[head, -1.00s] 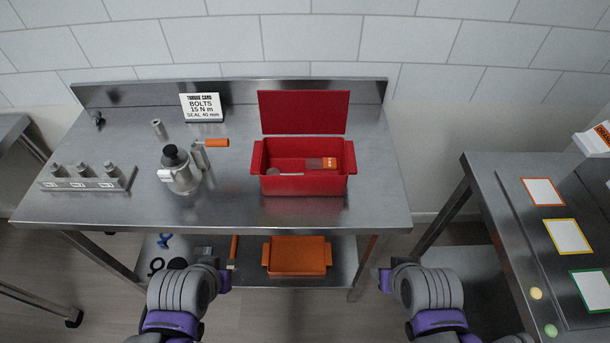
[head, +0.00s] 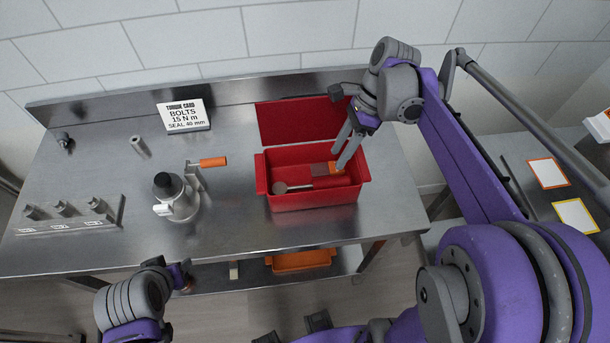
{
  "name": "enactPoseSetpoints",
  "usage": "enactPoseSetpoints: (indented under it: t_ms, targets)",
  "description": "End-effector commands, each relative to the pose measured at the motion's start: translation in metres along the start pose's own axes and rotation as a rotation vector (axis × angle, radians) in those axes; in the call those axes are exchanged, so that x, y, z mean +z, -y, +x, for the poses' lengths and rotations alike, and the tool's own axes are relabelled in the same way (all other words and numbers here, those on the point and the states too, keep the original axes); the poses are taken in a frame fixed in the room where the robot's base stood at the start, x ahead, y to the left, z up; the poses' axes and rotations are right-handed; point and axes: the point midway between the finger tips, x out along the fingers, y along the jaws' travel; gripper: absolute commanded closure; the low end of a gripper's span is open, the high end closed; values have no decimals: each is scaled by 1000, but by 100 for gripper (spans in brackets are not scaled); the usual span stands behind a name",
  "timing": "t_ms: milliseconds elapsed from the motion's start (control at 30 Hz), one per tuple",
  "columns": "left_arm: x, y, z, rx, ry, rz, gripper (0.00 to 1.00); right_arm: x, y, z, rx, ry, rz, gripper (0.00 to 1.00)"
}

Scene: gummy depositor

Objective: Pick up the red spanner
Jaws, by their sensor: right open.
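The open red toolbox (head: 318,203) stands on the steel bench with its lid up at the back. Inside it lies what looks like the red spanner (head: 325,184), with a round grey head at the left and a reddish shaft running right; its red blends with the box. An orange-and-dark-red item (head: 335,168) lies behind it. My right gripper (head: 341,156) is open, fingers pointing down at the box's right rear part, near the orange end. I cannot tell whether the fingertips touch anything. My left gripper (head: 183,276) is low, in front of the bench edge; its fingers are unclear.
Left of the box stand a grey pot-like device (head: 178,200) with an orange-handled crank (head: 213,161), a torque card (head: 184,115) and a rack (head: 70,225) of fittings. An orange tray (head: 300,260) is on the lower shelf. Bare bench lies in front of the box.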

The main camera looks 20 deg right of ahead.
Motion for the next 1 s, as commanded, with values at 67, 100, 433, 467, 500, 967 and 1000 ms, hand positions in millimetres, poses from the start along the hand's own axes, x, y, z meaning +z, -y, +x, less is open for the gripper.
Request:
enactPoseSetpoints:
  t_ms: [67,100,433,467,500,967,1000]
  targets:
    - [3,0,2,0,2,0,50,0,-1,17,1,-1,-3,52]
    - [3,0,2,0,2,0,50,0,-1,23,1,-1,-3,52]
    - [2,0,1,0,1,0,50,-1,1,53,0,-1,-5,52]
    - [1,0,1,0,1,0,50,-1,2,58,0,-1,-5,52]
    - [1,0,0,0,0,0,50,-2,2,64,-1,-1,-5,52]
    - [1,0,1,0,1,0,50,-2,3,93,-2,-2,-4,52]
    - [1,0,1,0,1,0,50,-2,3,93,-2,-2,-4,55]
